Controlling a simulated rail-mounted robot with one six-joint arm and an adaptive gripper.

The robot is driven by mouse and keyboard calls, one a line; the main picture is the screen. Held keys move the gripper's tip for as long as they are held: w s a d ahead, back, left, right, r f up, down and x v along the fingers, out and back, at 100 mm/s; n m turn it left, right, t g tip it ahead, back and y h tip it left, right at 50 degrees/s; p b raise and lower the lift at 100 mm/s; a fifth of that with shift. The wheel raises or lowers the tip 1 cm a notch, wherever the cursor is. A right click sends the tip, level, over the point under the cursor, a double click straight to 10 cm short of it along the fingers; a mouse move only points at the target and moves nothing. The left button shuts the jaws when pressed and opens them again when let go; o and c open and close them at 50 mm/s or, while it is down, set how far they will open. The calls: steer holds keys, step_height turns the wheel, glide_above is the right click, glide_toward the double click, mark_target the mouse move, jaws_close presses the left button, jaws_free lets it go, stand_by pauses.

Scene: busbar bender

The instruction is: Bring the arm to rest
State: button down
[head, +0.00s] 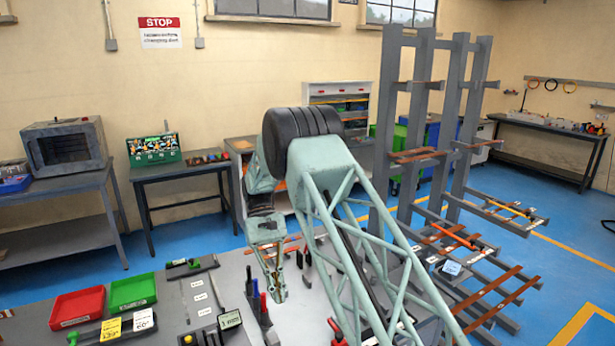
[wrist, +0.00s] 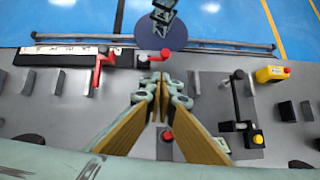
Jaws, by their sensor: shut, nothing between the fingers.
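My gripper (head: 279,294) shows in the head view at the end of my pale green arm, pointing down over the grey bench (head: 215,283). In the wrist view my gripper (wrist: 161,78) reaches forward with its two wood-coloured fingers together at the tips. Nothing is between them. The bench top (wrist: 70,108) lies below the fingers. I cannot tell the exact height of the fingertips above it. My arm hides part of the bench in the head view.
On the bench stand a red bin (head: 77,307), a green bin (head: 132,291) and upright tools near the gripper. A red-handled lever (wrist: 102,68) and a yellow button box (wrist: 272,74) show in the wrist view. A grey bar rack (head: 385,130) stands at right. Blue floor beyond is open.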

steer(key=s+d+r+m+t+y+b, duration=0.1)
steer(key=s+d+r, duration=0.2)
steer(key=d+r, duration=0.35)
steer(key=s+d+r+t+b, duration=0.1)
steer(key=s+d+r+t, duration=0.15)
steer(key=r, duration=0.65)
steer(key=s+d+r+m+y+b, duration=0.1)
steer(key=s+d+r, duration=0.2)
steer(key=d+r, duration=0.3)
steer(key=s+d+r+t+y+b, duration=0.1)
steer(key=s+d+r, duration=0.3)
steer(key=s, duration=0.3)
steer(key=s+d+r+t, duration=0.2)
steer(key=s+d+r, duration=0.1)
steer(key=s+r, duration=0.25)
steer(key=s+d+f+t+b, duration=0.1)
steer(key=s+d, duration=0.1)
steer(key=s, duration=0.6)
steer(key=s+d+f+m+t+b, duration=0.1)
steer(key=s+d+f+t, duration=0.1)
steer(key=s, duration=0.6)
steer(key=s+d+f+m+t+b, duration=0.1)
steer(key=s+d, duration=0.3)
steer(key=s, duration=0.5)
steer(key=shift+f+t, duration=0.25)
steer(key=shift+t, duration=0.1)
steer(key=shift+d, duration=0.15)
